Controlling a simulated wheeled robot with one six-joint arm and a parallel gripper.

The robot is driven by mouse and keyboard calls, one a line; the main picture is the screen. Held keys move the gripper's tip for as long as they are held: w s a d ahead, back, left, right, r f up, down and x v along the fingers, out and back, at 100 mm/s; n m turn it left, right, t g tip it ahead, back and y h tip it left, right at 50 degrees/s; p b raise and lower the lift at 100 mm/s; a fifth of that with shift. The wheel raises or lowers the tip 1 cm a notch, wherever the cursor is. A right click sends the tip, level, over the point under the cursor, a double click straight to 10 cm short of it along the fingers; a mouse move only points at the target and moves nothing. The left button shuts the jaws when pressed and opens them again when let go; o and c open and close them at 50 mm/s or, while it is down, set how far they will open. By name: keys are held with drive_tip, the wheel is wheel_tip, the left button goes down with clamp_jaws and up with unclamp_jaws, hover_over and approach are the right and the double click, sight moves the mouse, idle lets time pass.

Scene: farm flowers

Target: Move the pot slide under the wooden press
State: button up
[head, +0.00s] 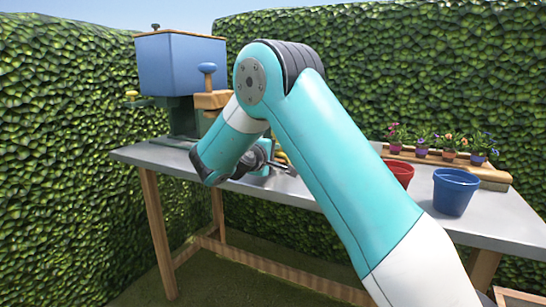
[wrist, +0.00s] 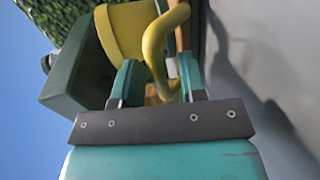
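In the wrist view, a yellow curved handle (wrist: 154,50) rises between the two teal fingers of my gripper (wrist: 157,82). The fingers stand apart with a gap around the handle; I cannot tell whether either touches it. A yellow pot-like body (wrist: 125,30) sits just beyond the handle. In the head view my gripper (head: 268,168) is low over the table, and a bit of yellow (head: 281,157) shows behind it; the rest is hidden by my arm. The wooden press (head: 212,99), a wooden block with a blue knob (head: 207,68), is at the table's left, partly hidden by my arm.
A blue hopper (head: 180,64) on a green base stands at the back left of the grey table (head: 330,203). A red pot (head: 401,172) and a blue pot (head: 454,191) stand at the right, before a wooden tray (head: 493,177) with several small potted flowers. Hedges rise behind.

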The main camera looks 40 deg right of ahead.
drive_tip(key=shift+w+d, duration=0.15)
drive_tip(key=shift+d, duration=0.25)
drive_tip(key=shift+c, duration=0.5)
clamp_jaws()
